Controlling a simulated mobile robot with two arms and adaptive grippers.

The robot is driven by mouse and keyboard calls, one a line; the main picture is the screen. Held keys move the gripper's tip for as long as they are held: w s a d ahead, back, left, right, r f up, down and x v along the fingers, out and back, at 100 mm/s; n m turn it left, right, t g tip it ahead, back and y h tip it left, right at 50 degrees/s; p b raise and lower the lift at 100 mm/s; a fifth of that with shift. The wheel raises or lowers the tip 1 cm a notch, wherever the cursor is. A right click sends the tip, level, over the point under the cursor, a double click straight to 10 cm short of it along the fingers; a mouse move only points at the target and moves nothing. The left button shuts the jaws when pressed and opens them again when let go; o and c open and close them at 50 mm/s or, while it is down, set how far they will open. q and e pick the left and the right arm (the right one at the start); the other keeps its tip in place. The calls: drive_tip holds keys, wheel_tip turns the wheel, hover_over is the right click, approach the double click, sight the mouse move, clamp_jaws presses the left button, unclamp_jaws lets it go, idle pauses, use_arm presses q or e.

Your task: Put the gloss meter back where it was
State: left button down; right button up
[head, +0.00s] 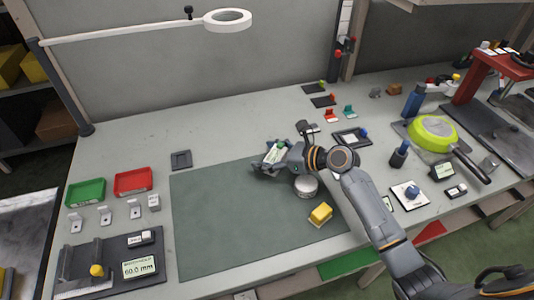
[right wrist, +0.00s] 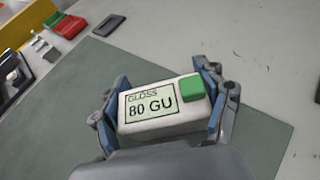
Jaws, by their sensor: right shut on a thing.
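The gloss meter (right wrist: 150,116) is a white box with a green button and a screen reading "GLOSS 80 GU". My right gripper (right wrist: 165,108) is shut on it, with a blue-padded finger at each end. In the head view the gloss meter (head: 273,153) is over the far part of the green mat (head: 230,225), in my right gripper (head: 270,160). The gap beneath it is hard to judge. An empty dark square holder (head: 181,160) lies beyond the mat's far left corner. My left gripper is not in view.
A yellow block (head: 320,214) and a round white-topped object (head: 306,187) stand on the mat. Red (head: 133,182) and green (head: 86,192) trays are at left. A dark framed pad (head: 352,137) and green pan (head: 432,132) are at right. The mat's left half is clear.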

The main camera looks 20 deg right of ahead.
drive_tip(key=shift+s+f, duration=0.2)
drive_tip(key=shift+f, duration=0.35)
drive_tip(key=o, duration=1.4)
drive_tip(key=shift+s+a+f, duration=0.1)
drive_tip(key=shift+f, duration=0.15)
drive_tip(key=shift+r, duration=0.15)
drive_tip(key=v, duration=0.4)
drive_tip(key=r+v, duration=0.1)
drive_tip(key=v, duration=0.7)
drive_tip(key=shift+w+r, duration=0.25)
drive_tip(key=shift+r, duration=0.1)
drive_tip(key=shift+r, duration=0.1)
